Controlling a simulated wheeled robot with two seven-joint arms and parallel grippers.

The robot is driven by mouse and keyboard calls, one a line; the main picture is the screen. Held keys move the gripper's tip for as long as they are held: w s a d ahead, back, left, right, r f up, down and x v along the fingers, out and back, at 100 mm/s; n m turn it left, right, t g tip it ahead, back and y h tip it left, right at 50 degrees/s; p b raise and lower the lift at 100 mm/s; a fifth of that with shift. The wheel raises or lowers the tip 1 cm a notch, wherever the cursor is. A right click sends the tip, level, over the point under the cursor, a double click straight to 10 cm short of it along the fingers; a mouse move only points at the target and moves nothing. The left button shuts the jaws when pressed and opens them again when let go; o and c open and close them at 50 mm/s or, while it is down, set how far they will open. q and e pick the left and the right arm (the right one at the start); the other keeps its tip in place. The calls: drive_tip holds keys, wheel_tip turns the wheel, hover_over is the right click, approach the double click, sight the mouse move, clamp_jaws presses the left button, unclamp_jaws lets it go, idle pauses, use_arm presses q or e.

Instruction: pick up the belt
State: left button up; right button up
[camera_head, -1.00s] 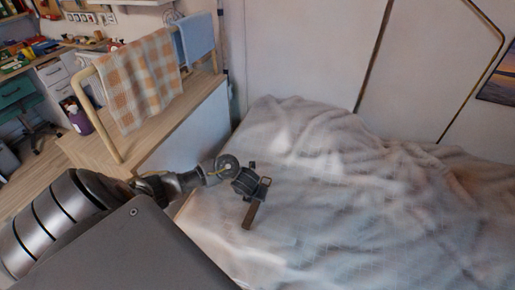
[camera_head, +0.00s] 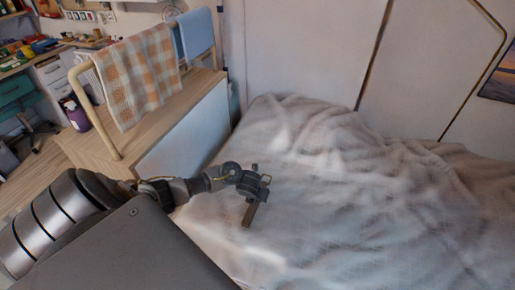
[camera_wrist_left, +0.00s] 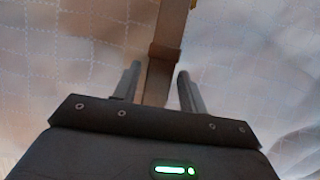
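The belt (camera_head: 250,214) is a brown strip lying on the pale blanket of the bed, partly hidden by my left gripper in the head view. My left gripper (camera_head: 263,185) points down over the belt's far part. In the left wrist view the belt (camera_wrist_left: 172,32) runs from the top edge down between the two fingers, with a darker brown band across it. The left gripper (camera_wrist_left: 159,72) is open, with one finger on each side of the belt and visible gaps. Whether the fingertips touch the blanket is unclear. My right gripper is not in view.
The rumpled bed (camera_head: 350,215) fills the right side, with open room right of the belt. A wooden rail with a checked cloth (camera_head: 140,78) and a blue cloth (camera_head: 195,38) stands left of the bed. A white wall (camera_head: 300,50) rises behind.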

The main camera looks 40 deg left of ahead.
use_arm(q)
drive_tip(key=c, duration=0.8)
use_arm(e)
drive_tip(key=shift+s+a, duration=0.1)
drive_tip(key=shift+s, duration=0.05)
